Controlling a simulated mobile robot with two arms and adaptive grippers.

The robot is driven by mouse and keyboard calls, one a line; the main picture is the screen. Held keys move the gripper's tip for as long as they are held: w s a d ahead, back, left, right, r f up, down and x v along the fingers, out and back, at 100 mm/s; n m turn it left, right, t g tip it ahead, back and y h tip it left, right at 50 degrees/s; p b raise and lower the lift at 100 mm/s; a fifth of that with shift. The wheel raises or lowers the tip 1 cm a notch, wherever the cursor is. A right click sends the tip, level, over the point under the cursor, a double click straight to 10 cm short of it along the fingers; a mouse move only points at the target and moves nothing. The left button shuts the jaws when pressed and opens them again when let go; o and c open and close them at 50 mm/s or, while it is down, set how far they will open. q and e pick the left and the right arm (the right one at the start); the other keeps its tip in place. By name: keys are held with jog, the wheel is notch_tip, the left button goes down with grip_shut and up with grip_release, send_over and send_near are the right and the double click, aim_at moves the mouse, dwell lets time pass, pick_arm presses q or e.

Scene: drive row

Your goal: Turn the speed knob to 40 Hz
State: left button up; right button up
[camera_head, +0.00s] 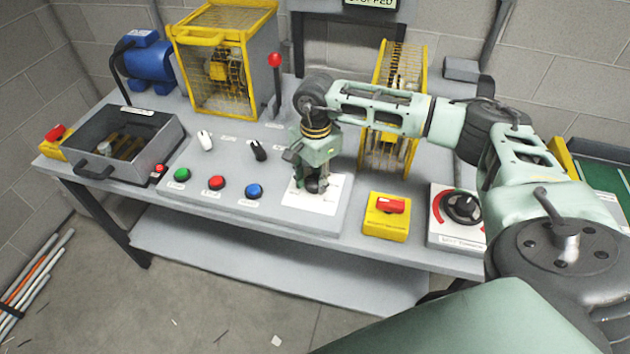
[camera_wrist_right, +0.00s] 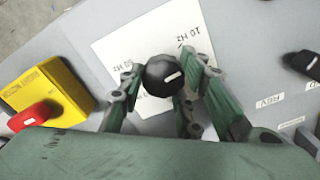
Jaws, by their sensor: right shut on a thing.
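The speed knob (camera_wrist_right: 160,78) is a round black knob with a short white mark, on a white square dial plate (camera_wrist_right: 112,52). The plate also shows in the head view (camera_head: 328,206), at the front middle of the grey bench. In the wrist view, upside-down Hz labels show at the plate's left and upper right; the rest of the scale is hidden. The white mark lies right of the knob's centre, but I cannot tell its exact reading. My right gripper (camera_head: 316,186) points down over the plate, its fingers shut on the knob. My left gripper is not in view.
Green (camera_head: 182,175), red (camera_head: 216,183) and blue (camera_head: 254,191) buttons are left of the plate. A yellow box with a red switch (camera_head: 387,217) and a rotary switch (camera_head: 461,207) are to its right.

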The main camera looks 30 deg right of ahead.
jog(key=m, duration=0.1)
jog(key=m+b, duration=0.1)
jog(key=m, duration=0.1)
jog(key=shift+s+f+m, duration=0.15)
jog(key=shift+f+m, duration=0.1)
jog(key=shift+m, duration=0.15)
jog(key=m+b, duration=0.1)
jog(key=m, duration=0.2)
jog(key=shift+a+m+b, duration=0.1)
jog(key=shift+m+b, duration=0.2)
jog(key=m, duration=0.3)
jog(key=shift+a+m+b, duration=0.1)
jog(key=shift+m+b, duration=0.2)
jog(key=shift+b, duration=0.1)
jog(key=m, duration=0.4)
jog(key=shift+a+b, duration=0.1)
jog(key=shift+b, duration=0.25)
jog(key=m, duration=0.8)
jog(key=shift+w+a+m, duration=0.1)
jog(key=shift+w+m, duration=0.1)
jog(key=shift+m, duration=0.1)
jog(key=m, duration=0.4)
jog(key=shift+w+r, duration=0.1)
jog(key=shift+w+m, duration=0.1)
jog(key=shift+m, duration=1.5)
